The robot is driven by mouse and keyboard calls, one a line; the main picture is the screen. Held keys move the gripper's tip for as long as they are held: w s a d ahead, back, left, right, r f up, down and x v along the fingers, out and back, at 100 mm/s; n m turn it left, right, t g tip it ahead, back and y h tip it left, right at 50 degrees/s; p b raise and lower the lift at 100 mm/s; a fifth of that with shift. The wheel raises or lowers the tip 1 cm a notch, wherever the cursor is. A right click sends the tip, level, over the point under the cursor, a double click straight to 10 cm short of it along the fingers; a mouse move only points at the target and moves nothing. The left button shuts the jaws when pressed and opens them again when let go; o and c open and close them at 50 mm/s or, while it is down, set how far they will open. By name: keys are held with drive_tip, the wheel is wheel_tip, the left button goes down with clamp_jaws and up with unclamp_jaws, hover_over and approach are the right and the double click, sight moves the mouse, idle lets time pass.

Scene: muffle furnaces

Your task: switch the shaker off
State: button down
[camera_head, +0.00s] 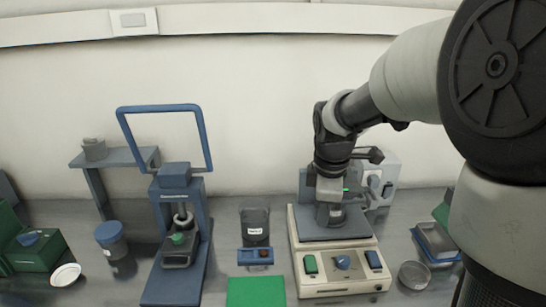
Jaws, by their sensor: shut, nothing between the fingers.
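The shaker (333,286) is a beige box at the right of centre on the bench, with a grey platform on top. Its front panel carries a green rocker switch (310,264), a blue knob (342,262) and a dark blue switch (374,259). A dark labelled vessel (330,214) stands on the platform. My gripper (329,198) points down above the back of the platform, behind the front panel. It is shut and appears empty. Its fingertips are hard to make out against the vessel, and I cannot tell whether they touch it.
A blue press-like stand (178,280) stands to the left. A dark labelled container (255,226), a small blue device (255,257) and a green mat (256,292) lie between. A light box (379,175) stands behind right; a round dish (414,275) and blue tray (437,243) lie right.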

sight(311, 258)
drive_tip(key=w+f+n, duration=0.1)
drive_tip(key=f, duration=0.1)
drive_tip(key=w+f+n, duration=0.1)
drive_tip(key=w+f, duration=0.1)
drive_tip(key=shift+w+f+n+g+b, duration=0.3)
drive_tip(key=f, duration=0.4)
drive_tip(key=w+f+b, duration=0.1)
drive_tip(key=f, duration=0.4)
drive_tip(key=w+f, duration=0.1)
drive_tip(key=f, duration=0.3)
drive_tip(key=shift+f+b, duration=0.4)
